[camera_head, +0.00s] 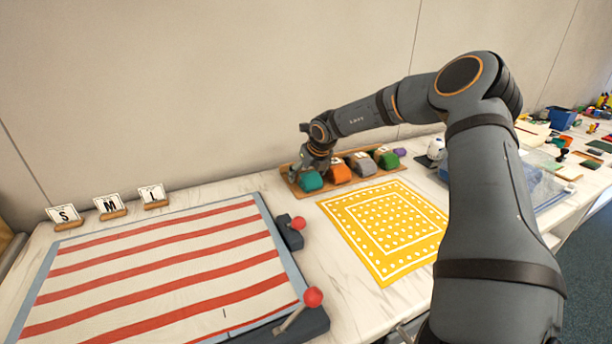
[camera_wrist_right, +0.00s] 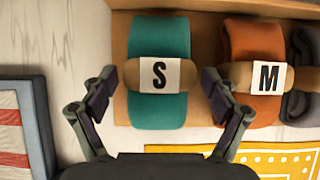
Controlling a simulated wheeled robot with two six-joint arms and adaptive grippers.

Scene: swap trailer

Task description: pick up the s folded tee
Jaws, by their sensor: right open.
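The S folded tee is a teal roll with a band and a white "S" label. It lies at the left end of a wooden tray, and in the right wrist view the teal tee (camera_wrist_right: 160,108) sits between my fingers. In the head view the teal tee (camera_head: 311,182) shows just below my right gripper (camera_head: 318,165). My right gripper (camera_wrist_right: 160,100) is open, with one finger at each side of the tee; I cannot tell how high it is above it. My left gripper is not in view.
The wooden tray (camera_head: 299,191) also holds an orange tee (camera_head: 339,173) marked M right beside the teal one, then grey and green rolls. A yellow cloth (camera_head: 385,225) lies in front. A striped cloth (camera_head: 160,265) with red-knobbed clamps lies left. S, M, L cards (camera_head: 110,207) stand behind it.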

